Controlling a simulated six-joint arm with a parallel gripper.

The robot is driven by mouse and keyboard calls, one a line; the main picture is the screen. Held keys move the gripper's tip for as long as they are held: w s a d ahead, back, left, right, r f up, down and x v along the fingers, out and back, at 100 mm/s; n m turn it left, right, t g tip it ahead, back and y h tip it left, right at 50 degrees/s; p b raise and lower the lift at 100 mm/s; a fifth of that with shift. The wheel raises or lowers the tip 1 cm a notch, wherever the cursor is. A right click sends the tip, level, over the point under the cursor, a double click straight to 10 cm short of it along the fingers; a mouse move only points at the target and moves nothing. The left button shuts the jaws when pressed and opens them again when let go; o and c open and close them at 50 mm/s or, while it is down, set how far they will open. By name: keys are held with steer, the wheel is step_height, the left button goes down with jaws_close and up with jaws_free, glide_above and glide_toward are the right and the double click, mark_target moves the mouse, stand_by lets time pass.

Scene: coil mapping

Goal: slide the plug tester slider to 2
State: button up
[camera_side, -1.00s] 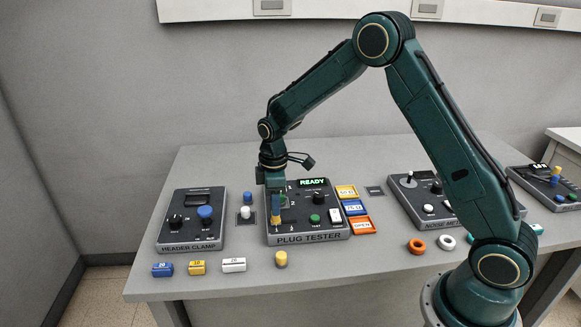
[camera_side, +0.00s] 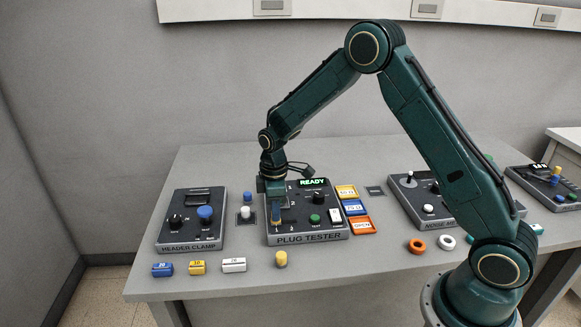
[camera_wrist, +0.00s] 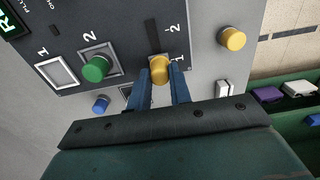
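The plug tester (camera_side: 300,237) is a dark panel with a lit READY display (camera_side: 312,183). Its yellow slider cap (camera_wrist: 160,68) sits at the end of its slot beside the printed 1, and the 2 is printed farther along the slot. My gripper (camera_side: 275,219) is low over the left part of the panel. In the wrist view the two blue fingers of my gripper (camera_wrist: 161,76) stand on either side of the cap. Whether they press on it I cannot tell. In the side view the fingers largely hide the cap.
A green plug (camera_wrist: 97,68) stands in the socket marked 2, close to the fingers. A green button (camera_side: 315,218), a black knob (camera_side: 318,198) and a white rocker (camera_side: 335,215) are on the tester's right half. A yellow peg (camera_side: 281,259) stands on the table in front.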

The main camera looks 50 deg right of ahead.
steer(key=shift+s+d, duration=1.3)
steer(key=shift+d, duration=0.15)
stand_by(1.4)
steer(key=o, duration=0.8)
steer(key=shift+c, duration=0.2)
steer(key=shift+r, duration=0.2)
step_height(320, 180, up, 7)
steer(key=shift+f, duration=0.15)
stand_by(0.5)
steer(key=shift+s, duration=0.1)
